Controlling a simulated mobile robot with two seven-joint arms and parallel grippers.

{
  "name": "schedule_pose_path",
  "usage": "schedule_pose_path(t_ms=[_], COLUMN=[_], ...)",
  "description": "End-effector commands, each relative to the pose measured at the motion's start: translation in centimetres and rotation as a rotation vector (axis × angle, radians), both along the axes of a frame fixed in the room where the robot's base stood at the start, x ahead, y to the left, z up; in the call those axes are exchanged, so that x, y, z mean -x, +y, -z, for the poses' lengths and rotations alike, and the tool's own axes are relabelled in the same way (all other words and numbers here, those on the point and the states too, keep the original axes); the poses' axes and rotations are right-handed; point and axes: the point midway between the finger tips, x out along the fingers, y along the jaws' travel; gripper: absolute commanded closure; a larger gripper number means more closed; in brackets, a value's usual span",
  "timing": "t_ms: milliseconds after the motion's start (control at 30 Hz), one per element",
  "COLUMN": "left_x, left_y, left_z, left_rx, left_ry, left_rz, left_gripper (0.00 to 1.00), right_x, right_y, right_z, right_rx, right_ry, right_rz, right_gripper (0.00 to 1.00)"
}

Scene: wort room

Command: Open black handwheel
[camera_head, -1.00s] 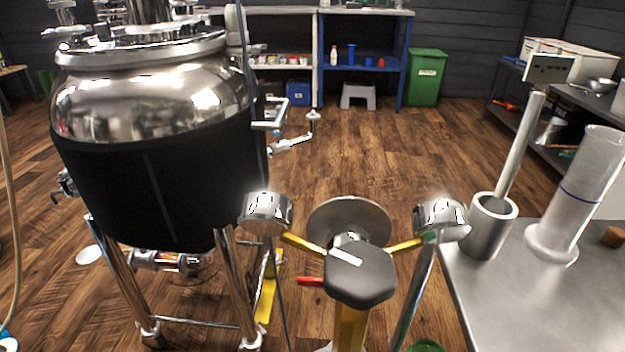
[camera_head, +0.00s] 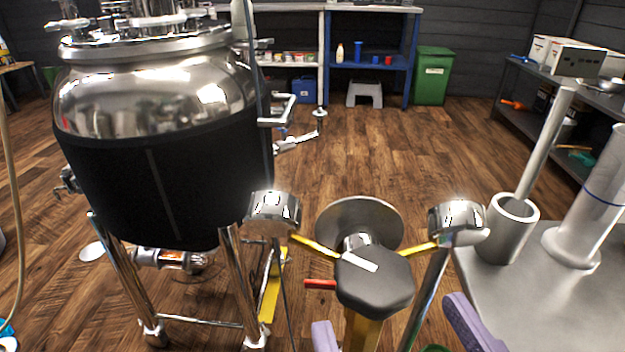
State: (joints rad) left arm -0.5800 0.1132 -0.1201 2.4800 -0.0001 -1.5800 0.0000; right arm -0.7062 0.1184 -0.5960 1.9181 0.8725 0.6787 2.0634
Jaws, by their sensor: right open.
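The black handwheel (camera_head: 375,282) is a dark, rounded knob with a white stripe on top, low in the middle of the head view. It sits on an upright fitting with yellow arms to either side. My right gripper (camera_head: 390,315) comes in from the bottom edge. Its two purple-grey fingers are spread, one below left of the handwheel and one below right. The fingers are open, and I see no contact with the handwheel. The rest of this gripper is cut off by the frame. My left gripper is out of view.
Round metal caps flank the handwheel, left (camera_head: 273,212) and right (camera_head: 458,220). A red lever (camera_head: 320,284) sticks out at its left. A steel tank with a black jacket (camera_head: 160,185) stands at left. A metal table (camera_head: 515,310) with a steel mortar (camera_head: 509,235) is at right.

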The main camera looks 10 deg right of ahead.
Motion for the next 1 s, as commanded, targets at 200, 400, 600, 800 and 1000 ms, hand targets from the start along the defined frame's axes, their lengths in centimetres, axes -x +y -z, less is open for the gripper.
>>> schedule_pose_path(t_ms=[200, 400, 600, 800, 1000], left_x=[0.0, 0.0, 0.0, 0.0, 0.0], left_y=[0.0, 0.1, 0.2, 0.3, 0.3], left_z=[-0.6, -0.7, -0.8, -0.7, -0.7], left_rx=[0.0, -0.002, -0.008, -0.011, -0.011], left_ry=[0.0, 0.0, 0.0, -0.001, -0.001], left_rz=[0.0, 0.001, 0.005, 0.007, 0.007], left_gripper=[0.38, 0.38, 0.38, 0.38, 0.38], right_x=[-4.3, -7.3, -8.4, -8.4, -8.3], right_y=[0.1, 0.2, 0.2, 0.2, 0.2], right_z=[-0.3, -0.2, -0.1, -0.1, -0.1], right_rx=[0.0, 0.003, 0.004, 0.005, 0.005], right_ry=[-0.005, -0.004, -0.002, -0.002, -0.002], right_rz=[0.001, -0.002, -0.003, -0.004, -0.004], right_gripper=[0.05, 0.05, 0.05, 0.05, 0.26])
